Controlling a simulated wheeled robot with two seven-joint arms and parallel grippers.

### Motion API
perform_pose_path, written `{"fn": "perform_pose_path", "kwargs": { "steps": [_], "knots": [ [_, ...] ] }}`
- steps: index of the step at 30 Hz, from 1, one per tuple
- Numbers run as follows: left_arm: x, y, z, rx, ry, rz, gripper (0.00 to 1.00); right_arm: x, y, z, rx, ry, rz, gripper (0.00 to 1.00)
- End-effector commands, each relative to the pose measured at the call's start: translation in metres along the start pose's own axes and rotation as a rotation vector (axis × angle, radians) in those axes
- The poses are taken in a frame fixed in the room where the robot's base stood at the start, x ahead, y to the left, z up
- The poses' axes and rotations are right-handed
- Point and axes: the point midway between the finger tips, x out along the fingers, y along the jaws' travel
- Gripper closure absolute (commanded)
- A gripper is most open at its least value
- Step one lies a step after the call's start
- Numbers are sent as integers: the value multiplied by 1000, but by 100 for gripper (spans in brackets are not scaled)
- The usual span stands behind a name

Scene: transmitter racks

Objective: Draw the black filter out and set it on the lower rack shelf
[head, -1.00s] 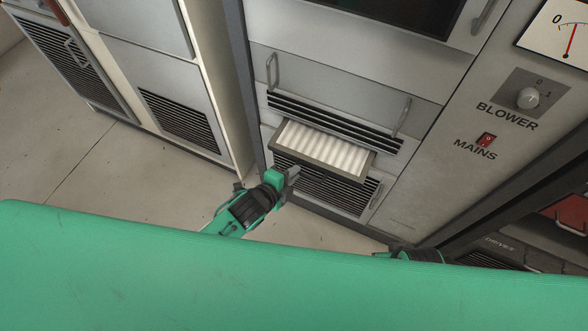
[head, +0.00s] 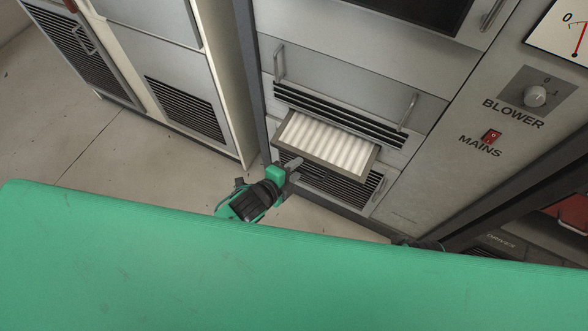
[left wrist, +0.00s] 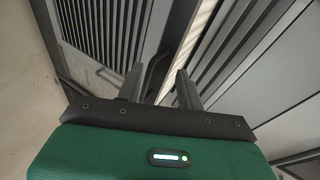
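The black filter (head: 371,160), a dark frame with white pleats, sticks partly out of its slot in the grey rack in the head view. Its far part is hidden inside the rack. My left gripper (head: 292,170) is at the filter's front left corner. A strip of the pleats (left wrist: 197,45) shows beyond. My right gripper is not in view; only a dark bit of my right arm shows at the green edge.
Louvred panels (head: 325,185) lie below the filter, with a bar handle (head: 378,190) at the right. An upper drawer has two bar handles (head: 279,65). Bare floor (head: 120,150) lies left. The lower rack shelf cannot be clearly made out; a dark bay (head: 530,225) opens at far right.

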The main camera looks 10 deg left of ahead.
Motion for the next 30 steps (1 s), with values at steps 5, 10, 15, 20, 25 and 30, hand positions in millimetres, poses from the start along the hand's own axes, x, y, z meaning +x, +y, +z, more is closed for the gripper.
{"fn": "perform_pose_path", "kwargs": {
  "steps": [5,10,15,20,25,30],
  "knots": [
    [-2,2,0,1,-1,3,63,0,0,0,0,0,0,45],
    [-21,2,0,1,0,3,63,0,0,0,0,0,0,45],
    [-56,2,0,2,0,3,63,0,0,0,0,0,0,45],
    [-87,2,0,1,0,3,63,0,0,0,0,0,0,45],
    [-109,1,0,1,0,1,63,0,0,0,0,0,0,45],
    [-119,0,0,0,0,0,63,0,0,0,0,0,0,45]
  ]
}}
